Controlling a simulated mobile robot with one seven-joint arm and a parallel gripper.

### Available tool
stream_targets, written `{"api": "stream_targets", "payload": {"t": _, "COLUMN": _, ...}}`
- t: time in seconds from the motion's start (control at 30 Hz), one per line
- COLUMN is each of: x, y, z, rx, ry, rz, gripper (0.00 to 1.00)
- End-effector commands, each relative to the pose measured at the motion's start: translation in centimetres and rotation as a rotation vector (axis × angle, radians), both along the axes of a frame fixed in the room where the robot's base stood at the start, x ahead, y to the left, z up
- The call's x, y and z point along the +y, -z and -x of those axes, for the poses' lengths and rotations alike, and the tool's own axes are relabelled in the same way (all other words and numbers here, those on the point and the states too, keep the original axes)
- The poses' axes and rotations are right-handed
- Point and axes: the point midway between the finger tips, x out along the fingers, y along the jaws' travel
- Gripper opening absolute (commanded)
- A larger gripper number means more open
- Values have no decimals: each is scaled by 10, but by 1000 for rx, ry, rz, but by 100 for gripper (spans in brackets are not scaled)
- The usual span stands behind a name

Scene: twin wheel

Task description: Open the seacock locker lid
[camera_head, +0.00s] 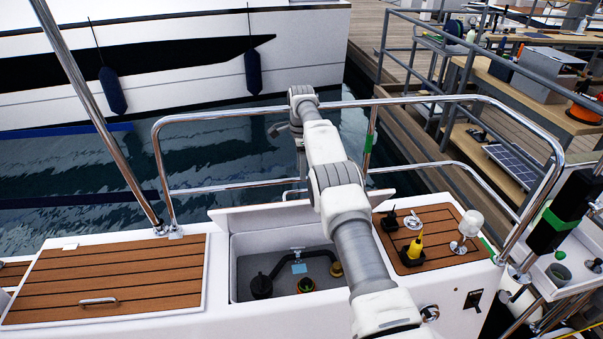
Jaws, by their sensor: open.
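The open locker (240,280) is a grey-lined bin in the white deck, left of my arm. Its lid (262,214) stands raised along the far edge, seen nearly edge-on and partly hidden by my arm. Inside are a dark bent hose (287,262), a light blue tag (299,268) and a fitting with an orange-red ring (306,285). My gripper (277,129), small and partly hidden by my wrist, is open at the far end of my arm. It appears above and beyond the lid, near the rail, apart from the lid.
A shut teak lid (120,270) with a metal handle (98,301) lies left. A teak panel (435,222) at right bears a yellow-and-black item (414,249) and a white-domed lamp (470,224). A steel rail (235,115) runs behind; water lies beyond.

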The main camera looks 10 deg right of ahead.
Motion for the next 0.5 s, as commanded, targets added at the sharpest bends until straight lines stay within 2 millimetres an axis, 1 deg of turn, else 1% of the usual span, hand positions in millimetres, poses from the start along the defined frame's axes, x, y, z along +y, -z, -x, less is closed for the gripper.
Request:
{"api": "stream_targets", "payload": {"t": 0.03, "x": 0, "y": -14, "z": 0, "rx": -1, "ry": 0, "rz": 0, "gripper": 45}}
{"api": "stream_targets", "payload": {"t": 0.5, "x": 0, "y": -60, "z": -1, "rx": 0, "ry": 0, "rz": 0, "gripper": 45}}
